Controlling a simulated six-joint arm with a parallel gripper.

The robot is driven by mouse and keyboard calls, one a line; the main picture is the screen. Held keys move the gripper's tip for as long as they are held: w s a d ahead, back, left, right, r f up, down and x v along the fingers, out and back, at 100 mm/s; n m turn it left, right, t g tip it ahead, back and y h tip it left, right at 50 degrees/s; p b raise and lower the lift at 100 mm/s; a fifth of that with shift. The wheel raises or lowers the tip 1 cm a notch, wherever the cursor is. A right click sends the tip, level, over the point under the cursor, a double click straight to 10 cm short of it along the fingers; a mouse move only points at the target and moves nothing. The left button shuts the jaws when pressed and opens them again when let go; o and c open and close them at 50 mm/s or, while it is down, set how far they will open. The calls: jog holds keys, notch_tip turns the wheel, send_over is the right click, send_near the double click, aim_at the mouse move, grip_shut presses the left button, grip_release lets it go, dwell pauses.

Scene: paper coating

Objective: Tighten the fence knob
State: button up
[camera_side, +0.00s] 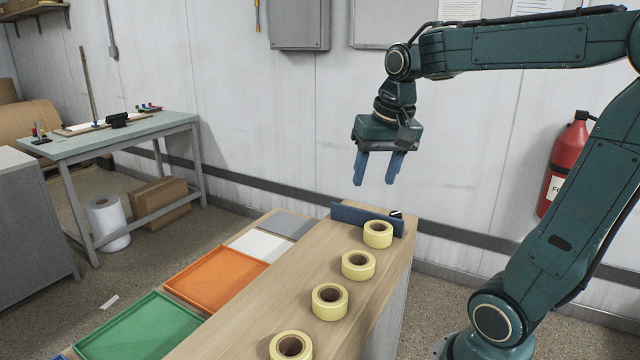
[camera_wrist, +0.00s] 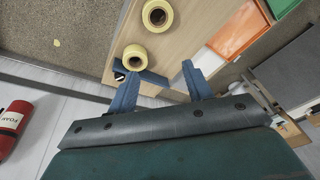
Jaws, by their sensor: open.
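The blue fence (camera_side: 362,217) stands across the far end of the wooden bench. A small black and white part, seemingly the fence knob (camera_side: 396,214), sits at its right end. In the wrist view the fence (camera_wrist: 152,77) shows between and beyond the fingertips, and the dark knob (camera_wrist: 119,76) shows at its left end, partly hidden and too small to read its setting. My gripper (camera_side: 375,182) is open and empty, with its blue fingers pointing down above the fence, clear of it. It also shows in the wrist view (camera_wrist: 159,70).
Several yellow tape rolls (camera_side: 377,234) stand in a row along the bench (camera_side: 240,327). An orange tray (camera_side: 216,279) and a green tray (camera_side: 141,329) lie left of them. A red fire extinguisher (camera_side: 566,165) hangs on the right wall. The air around my gripper is clear.

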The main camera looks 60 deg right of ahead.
jog(key=s+a+f+n+t, duration=0.1)
jog(key=s+a+n, duration=0.3)
jog(key=a, duration=0.4)
jog(key=shift+s+f+n+t, duration=0.3)
jog(key=shift+n+t, duration=0.2)
jog(key=shift+n, duration=0.3)
jog(key=shift+a, duration=0.1)
jog(key=shift+w, duration=0.1)
jog(key=w+d+m+g, duration=0.2)
jog(key=d+m, duration=0.5)
jog(key=d, duration=0.6)
jog(key=w+d+f+m+g+y, duration=0.1)
jog(key=w+d+m+g, duration=0.1)
jog(key=d+m, duration=0.5)
jog(key=w+d, duration=0.1)
jog(key=d, duration=0.5)
jog(key=shift+d+m+g, duration=0.25)
jog(key=shift+m+g, duration=0.05)
jog(key=shift+m, duration=0.1)
jog(key=shift+f, duration=0.25)
